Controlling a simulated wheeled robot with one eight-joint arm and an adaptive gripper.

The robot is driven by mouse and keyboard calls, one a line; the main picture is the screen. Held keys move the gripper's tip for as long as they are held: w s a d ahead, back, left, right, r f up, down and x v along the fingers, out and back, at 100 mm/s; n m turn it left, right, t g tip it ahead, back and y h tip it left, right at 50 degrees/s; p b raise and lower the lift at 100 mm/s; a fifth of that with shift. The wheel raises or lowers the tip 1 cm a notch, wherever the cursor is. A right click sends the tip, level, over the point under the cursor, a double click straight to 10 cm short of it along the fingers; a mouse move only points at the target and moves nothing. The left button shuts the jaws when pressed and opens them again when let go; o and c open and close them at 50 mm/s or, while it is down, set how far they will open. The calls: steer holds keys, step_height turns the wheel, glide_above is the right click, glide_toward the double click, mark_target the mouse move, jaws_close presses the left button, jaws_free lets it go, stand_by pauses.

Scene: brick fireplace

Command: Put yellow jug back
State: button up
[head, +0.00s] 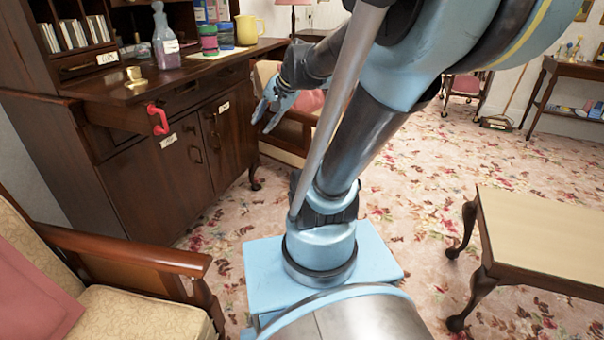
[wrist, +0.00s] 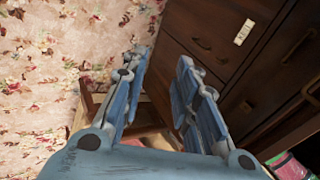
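The yellow jug (head: 249,30) stands upright at the right end of the dark wooden desk (head: 120,93) in the head view. My gripper (head: 265,115) is beside the desk's front right corner, below the jug and apart from it. In the wrist view my gripper (wrist: 163,75) points down past the cabinet doors (wrist: 225,45). Its blue fingers are spread with nothing between them. The jug does not show in the wrist view.
Beside the jug are stacked colored tubs (head: 209,40) and a glass bottle (head: 165,40). An armchair (head: 290,128) stands close behind my gripper. A low table (head: 545,235) stands right, with open carpet between.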

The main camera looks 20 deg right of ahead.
steer(key=s+d+f+n+g+h, duration=0.1)
steer(key=s+d+f+n+h, duration=0.1)
steer(key=s, duration=0.6)
steer(key=s+d+f+n+g+h, duration=0.2)
steer(key=s+d+f+n, duration=0.3)
steer(key=s+f, duration=0.3)
steer(key=shift+d+f, duration=0.4)
steer(key=shift+f, duration=0.1)
